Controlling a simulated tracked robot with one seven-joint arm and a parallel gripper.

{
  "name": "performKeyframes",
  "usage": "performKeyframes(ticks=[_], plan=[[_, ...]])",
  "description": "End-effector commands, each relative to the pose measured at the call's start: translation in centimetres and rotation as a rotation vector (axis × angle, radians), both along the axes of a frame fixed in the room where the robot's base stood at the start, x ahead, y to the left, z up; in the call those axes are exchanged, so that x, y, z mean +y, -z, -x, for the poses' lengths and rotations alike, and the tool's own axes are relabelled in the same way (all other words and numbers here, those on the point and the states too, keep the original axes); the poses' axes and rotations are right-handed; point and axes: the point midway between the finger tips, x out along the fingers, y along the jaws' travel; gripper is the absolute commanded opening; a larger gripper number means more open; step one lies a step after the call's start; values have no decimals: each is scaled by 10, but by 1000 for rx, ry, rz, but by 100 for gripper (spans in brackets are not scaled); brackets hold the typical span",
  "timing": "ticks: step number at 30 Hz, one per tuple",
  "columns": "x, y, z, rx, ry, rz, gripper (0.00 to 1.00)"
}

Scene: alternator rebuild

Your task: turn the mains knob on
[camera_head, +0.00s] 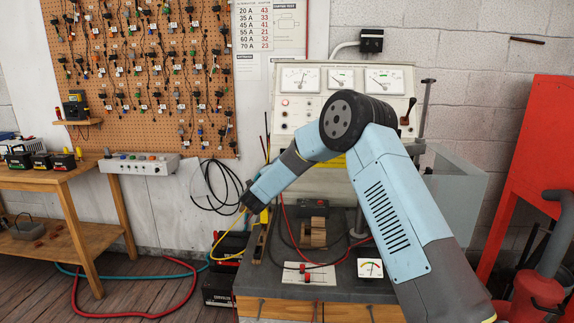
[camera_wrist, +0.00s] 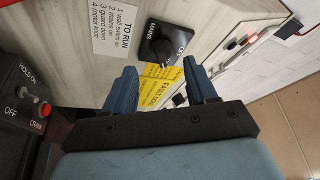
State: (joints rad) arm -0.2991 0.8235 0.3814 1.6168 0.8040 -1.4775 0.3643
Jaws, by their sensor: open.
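The mains knob (camera_wrist: 160,45) is a black knob on a dark plate, on a light panel in the upper middle of the wrist view. The words MAINS and OFF show on its plate; I cannot tell which way the knob points. My gripper (camera_wrist: 162,84) is open, its two blue fingers apart and nothing gripped between them. The knob shows beyond the fingertips, just above the gap between them, apart from both fingers. In the head view my gripper (camera_head: 252,200) is at the left side of the test bench, and the knob is hidden there.
A yellow tag (camera_wrist: 158,88) shows between my fingers. A TO RUN label (camera_wrist: 120,32) is left of the knob. A black box with a red button (camera_wrist: 45,109) stands at left. The test bench (camera_head: 330,282) carries gauges (camera_head: 300,79). A wooden table (camera_head: 60,178) is at left.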

Motion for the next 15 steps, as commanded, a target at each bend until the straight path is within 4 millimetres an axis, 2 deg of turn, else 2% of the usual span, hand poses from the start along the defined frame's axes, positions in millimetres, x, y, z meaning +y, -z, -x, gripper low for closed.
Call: performKeyframes(ticks=[9,15], plan=[[24,13,59,2,-3,1,57],[34,19,84,1,-1,2,57]])
